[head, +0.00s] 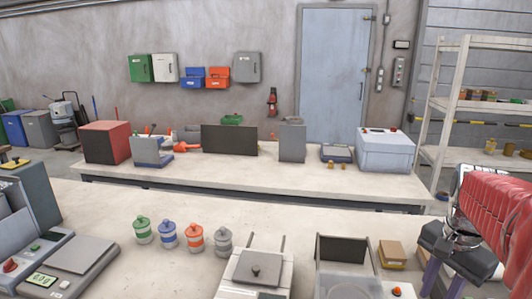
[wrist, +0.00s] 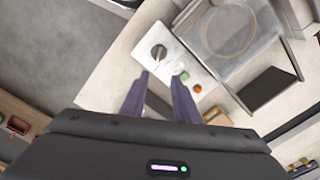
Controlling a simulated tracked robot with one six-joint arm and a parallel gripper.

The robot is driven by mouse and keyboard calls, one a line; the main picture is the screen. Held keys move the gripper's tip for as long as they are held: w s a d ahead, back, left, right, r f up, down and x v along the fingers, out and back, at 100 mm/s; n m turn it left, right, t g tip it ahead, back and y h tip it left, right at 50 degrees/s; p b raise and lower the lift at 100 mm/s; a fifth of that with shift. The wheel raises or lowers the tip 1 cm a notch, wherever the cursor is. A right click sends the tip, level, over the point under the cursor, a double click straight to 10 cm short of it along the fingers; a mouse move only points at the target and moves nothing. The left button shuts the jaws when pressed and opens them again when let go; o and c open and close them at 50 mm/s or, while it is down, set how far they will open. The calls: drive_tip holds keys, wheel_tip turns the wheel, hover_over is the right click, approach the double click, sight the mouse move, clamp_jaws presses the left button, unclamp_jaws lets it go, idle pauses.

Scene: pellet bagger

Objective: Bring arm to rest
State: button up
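My gripper (head: 441,284) is at the lower right of the head view, at the end of my red-sleeved arm, with its purple fingers pointing down. In the wrist view the two fingers of my gripper (wrist: 160,78) stand apart with nothing held between them. Beyond the fingertips is a machine with a white control panel (wrist: 172,58), a dark knob (wrist: 158,52), a green button (wrist: 184,76) and a red button (wrist: 197,88). I cannot tell the exact gap between the fingertips and the panel.
The machine's upright dark plate (head: 343,249) stands left of my gripper on the near bench. Several banded canisters (head: 168,236) stand farther left. A shelf rack (head: 452,105) rises behind on the right. The floor between benches looks clear.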

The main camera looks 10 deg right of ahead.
drive_tip(key=s+a+n+t, duration=0.2)
drive_tip(key=a+n, duration=0.5)
drive_tip(key=a, duration=0.5)
drive_tip(key=s+a+n+t, duration=0.2)
drive_tip(key=a+n, duration=0.5)
drive_tip(key=a, duration=0.5)
drive_tip(key=shift+s+f+t, duration=0.2)
drive_tip(key=shift+f+t, duration=0.1)
drive_tip(key=shift+t, duration=0.4)
